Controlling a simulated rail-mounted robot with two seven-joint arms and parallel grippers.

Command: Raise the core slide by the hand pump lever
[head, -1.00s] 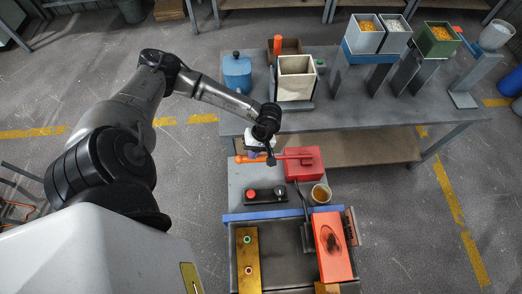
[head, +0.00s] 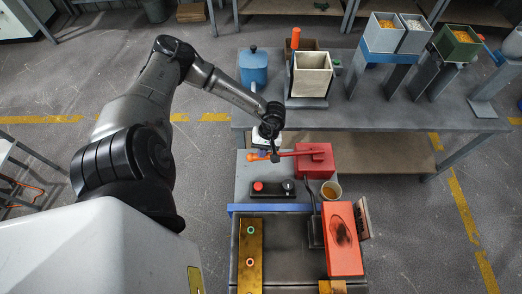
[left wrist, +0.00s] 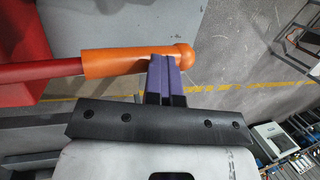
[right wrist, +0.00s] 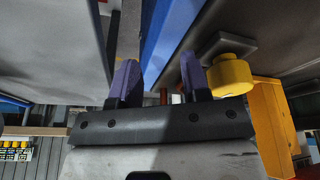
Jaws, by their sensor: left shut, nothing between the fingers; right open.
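The hand pump is a red box (head: 318,166) on the grey bench. Its red lever (head: 297,153) reaches left and ends in an orange grip (head: 259,157). My left gripper (head: 272,153) is at this grip. In the left wrist view the shut, empty fingers (left wrist: 166,68) are just beside the orange grip (left wrist: 125,64), near its rounded end. They overlap its edge in the picture, and I cannot tell whether they touch it. My right gripper (right wrist: 159,78) is open and empty, and shows only in the right wrist view. I cannot tell which part is the core slide.
A control box (head: 273,190) with red and black knobs and a cup (head: 331,190) stand near the pump. An orange-red block (head: 338,238) and a brass plate (head: 250,255) lie in front. A yellow knob (right wrist: 230,76) is close to my right gripper's right finger.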

